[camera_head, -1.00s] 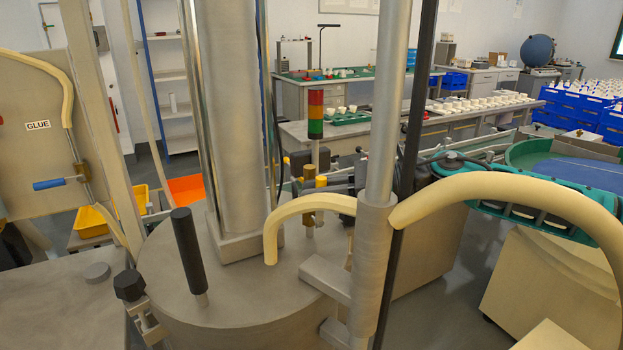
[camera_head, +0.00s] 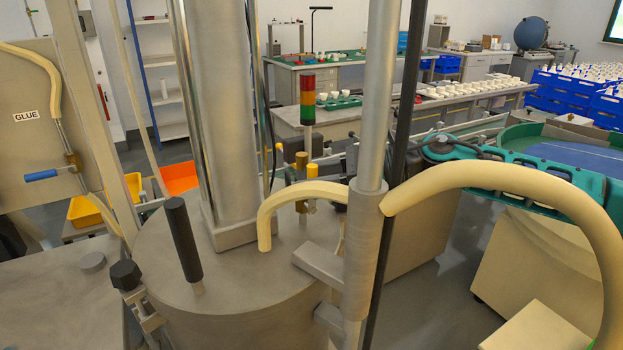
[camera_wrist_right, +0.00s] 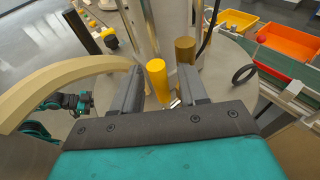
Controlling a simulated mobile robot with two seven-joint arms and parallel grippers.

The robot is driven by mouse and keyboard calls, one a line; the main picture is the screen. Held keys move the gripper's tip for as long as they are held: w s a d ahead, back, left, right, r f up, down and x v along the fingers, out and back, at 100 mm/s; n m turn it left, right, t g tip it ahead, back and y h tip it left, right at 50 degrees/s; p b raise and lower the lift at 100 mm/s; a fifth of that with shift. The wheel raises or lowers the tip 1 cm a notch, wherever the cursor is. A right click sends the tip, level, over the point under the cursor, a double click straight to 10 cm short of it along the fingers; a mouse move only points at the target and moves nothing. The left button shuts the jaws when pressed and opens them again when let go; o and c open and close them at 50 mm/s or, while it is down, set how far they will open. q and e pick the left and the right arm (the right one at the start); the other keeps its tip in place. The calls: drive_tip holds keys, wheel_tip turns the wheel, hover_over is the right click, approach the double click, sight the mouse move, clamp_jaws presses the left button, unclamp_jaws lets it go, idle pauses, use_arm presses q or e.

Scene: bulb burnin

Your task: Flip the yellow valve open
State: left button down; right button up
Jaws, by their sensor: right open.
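The yellow valve handle (camera_wrist_right: 157,78) is a short yellow cylinder on top of the round grey tank. It stands upright beside a brass-brown post (camera_wrist_right: 185,50). In the right wrist view my right gripper (camera_wrist_right: 160,88) has its two dark fingers apart, with the yellow handle showing between them; I cannot tell whether they touch it. In the head view the yellow handle (camera_head: 312,171) is small, behind the cream curved hose. My right gripper (camera_head: 332,168) reaches it from the right, partly hidden by the metal column. My left gripper does not show.
The grey tank (camera_head: 235,290) carries a black lever (camera_head: 184,245) and a thick column (camera_head: 220,120). A cream hose (camera_head: 480,178) arches in front of my right arm. Yellow and orange bins (camera_wrist_right: 235,22) stand beyond the tank. A red-amber-green signal light (camera_head: 308,100) rises behind.

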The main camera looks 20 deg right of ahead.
drive_tip(key=b+v, duration=0.3)
drive_tip(key=v, duration=0.9)
drive_tip(key=shift+d+r, duration=0.15)
drive_tip(key=shift+d, duration=0.15)
drive_tip(key=shift+s, duration=0.1)
